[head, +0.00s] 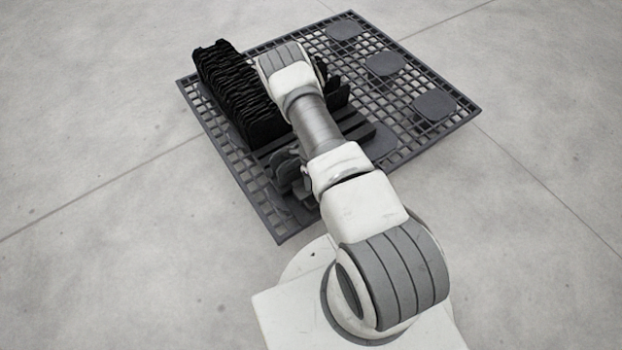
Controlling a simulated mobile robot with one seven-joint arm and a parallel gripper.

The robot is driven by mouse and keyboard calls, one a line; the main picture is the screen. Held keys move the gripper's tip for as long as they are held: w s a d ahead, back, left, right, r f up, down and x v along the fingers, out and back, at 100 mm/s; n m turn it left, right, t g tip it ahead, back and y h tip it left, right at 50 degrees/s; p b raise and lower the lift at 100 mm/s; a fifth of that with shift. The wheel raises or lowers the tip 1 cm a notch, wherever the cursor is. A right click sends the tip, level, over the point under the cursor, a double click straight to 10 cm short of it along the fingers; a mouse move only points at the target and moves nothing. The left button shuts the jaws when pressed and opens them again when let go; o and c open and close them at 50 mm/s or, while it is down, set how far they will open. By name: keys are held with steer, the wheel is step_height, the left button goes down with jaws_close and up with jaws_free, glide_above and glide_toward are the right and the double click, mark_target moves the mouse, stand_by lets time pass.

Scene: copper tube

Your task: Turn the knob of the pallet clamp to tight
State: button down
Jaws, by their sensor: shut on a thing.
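The dark grid pallet (445,132) lies on the floor beneath my arm. A black ribbed block (232,88) stands on its left part. Dark slatted pieces (352,134) and rounded dark parts (289,172) show beside my arm; I cannot tell which of them belong to the pallet clamp. I cannot make out the knob. My arm reaches over the pallet, with its far joint beside the black block. My gripper is hidden behind that joint, so its fingers and anything in them do not show.
Several flat round dark pads sit on the pallet, including three on its right side, one of them near the right corner (433,106). The grey concrete floor (520,230) around the pallet is clear. The black block stands close to my arm's left side.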

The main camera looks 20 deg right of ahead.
stand_by(0.4)
steer(key=shift+c, duration=1.7)
jaws_free()
step_height(320, 180, up, 18)
steer(key=p, duration=0.6)
steer(key=shift+f, duration=0.25)
